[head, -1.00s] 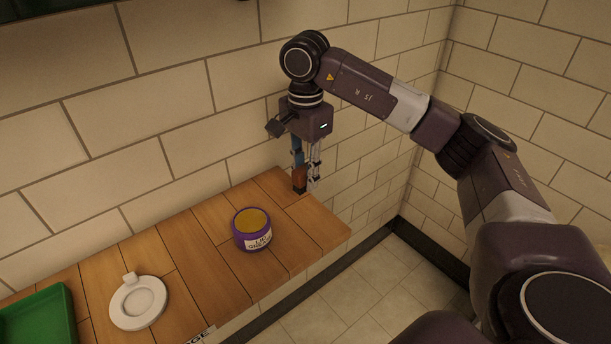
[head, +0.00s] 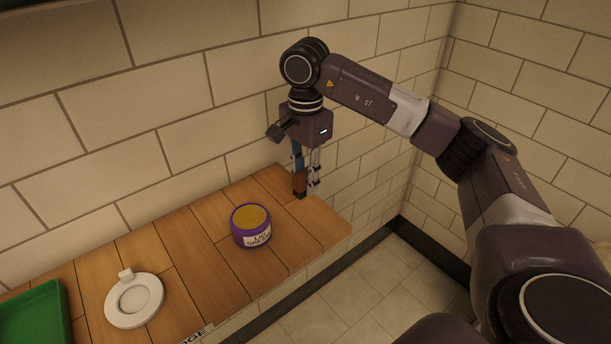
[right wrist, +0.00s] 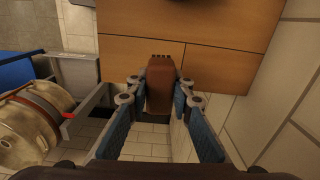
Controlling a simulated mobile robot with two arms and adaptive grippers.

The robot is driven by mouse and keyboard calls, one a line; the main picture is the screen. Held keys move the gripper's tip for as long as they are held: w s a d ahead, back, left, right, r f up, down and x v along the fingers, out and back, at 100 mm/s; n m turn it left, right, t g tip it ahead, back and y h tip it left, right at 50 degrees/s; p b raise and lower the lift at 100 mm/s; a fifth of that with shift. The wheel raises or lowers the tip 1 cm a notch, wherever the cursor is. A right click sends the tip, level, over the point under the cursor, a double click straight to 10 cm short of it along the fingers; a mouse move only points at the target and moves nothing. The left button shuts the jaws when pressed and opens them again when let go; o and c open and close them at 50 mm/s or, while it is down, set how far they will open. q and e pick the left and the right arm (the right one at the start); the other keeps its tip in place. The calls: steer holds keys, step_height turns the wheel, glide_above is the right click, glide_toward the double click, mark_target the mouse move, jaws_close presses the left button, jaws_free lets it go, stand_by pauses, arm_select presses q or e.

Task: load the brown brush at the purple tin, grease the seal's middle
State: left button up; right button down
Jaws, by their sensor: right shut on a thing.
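My right gripper (head: 305,172) is shut on the brown brush (head: 299,186), which points down at the far right end of the wooden counter. The brush (right wrist: 160,85) also shows between the fingers in the right wrist view; whether its tip touches the wood I cannot tell. The purple tin (head: 252,238), open with yellow-brown grease inside and a white label, stands to the left of the brush and nearer, apart from it. The white ring-shaped seal (head: 112,308), with a small tab, lies flat farther left. My left gripper is out of view.
The wooden counter (head: 195,245) runs along a tiled wall (head: 180,120). A green tray (head: 58,310) sits at the lower left. Wood between tin and seal is clear. The right wrist view shows a metal drum-like thing (right wrist: 25,135) at left.

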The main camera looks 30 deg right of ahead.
steer(key=shift+f+b, duration=1.55)
steer(key=shift+f, duration=0.9)
steer(key=c, duration=2.2)
jaws_free()
steer(key=shift+f, duration=0.1)
steer(key=o, duration=0.6)
steer(key=shift+r, duration=0.25)
steer(key=shift+r+p, duration=0.25)
steer(key=shift+p, duration=0.05)
jaws_close()
